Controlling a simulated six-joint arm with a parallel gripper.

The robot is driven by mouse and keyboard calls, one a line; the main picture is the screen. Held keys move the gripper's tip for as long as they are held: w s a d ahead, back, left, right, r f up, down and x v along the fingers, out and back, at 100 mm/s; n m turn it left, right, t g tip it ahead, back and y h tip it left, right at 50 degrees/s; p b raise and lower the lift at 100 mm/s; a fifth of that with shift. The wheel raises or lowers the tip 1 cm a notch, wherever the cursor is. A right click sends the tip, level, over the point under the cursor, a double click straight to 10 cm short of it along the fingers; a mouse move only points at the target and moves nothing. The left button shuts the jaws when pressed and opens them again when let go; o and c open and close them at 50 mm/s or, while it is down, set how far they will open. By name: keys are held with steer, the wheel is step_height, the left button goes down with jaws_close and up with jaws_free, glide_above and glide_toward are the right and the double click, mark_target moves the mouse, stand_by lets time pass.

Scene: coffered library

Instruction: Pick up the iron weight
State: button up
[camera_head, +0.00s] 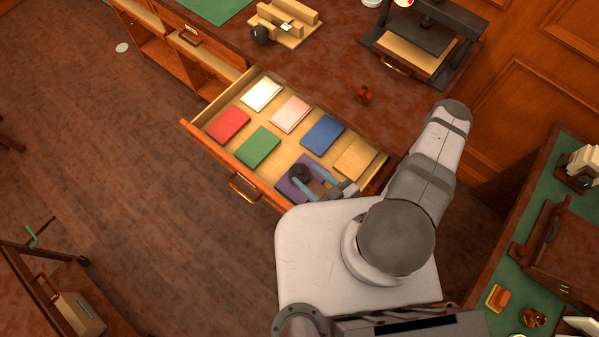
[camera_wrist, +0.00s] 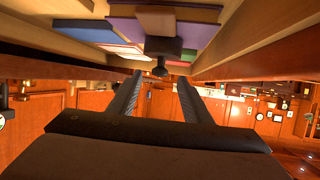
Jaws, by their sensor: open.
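The iron weight (camera_head: 299,173) is a small dark knobbed piece on the purple book (camera_head: 285,188) in the open drawer (camera_head: 208,142). My gripper (camera_head: 305,177) reaches into the drawer from the lower right, its fingers open and pointing at the weight. The wrist view appears upside down: the weight (camera_wrist: 162,46) hangs from the purple book (camera_wrist: 168,27) there, its narrow knob centred near the gap between my fingertips (camera_wrist: 158,77). Both fingers are apart with nothing clamped between them. Whether either touches the weight I cannot tell.
Several other books, including a red (camera_head: 228,125), a green (camera_head: 257,146) and a blue one (camera_head: 322,133), lie in the drawer. The drawer walls rise close to my gripper. Open floor (camera_head: 120,150) lies left.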

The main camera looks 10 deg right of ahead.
mark_target(301, 169)
steer(key=shift+b+x, duration=1.1)
steer(key=shift+x, duration=1.45)
steer(key=shift+w, duration=0.1)
steer(key=shift+r, duration=0.15)
jaws_close()
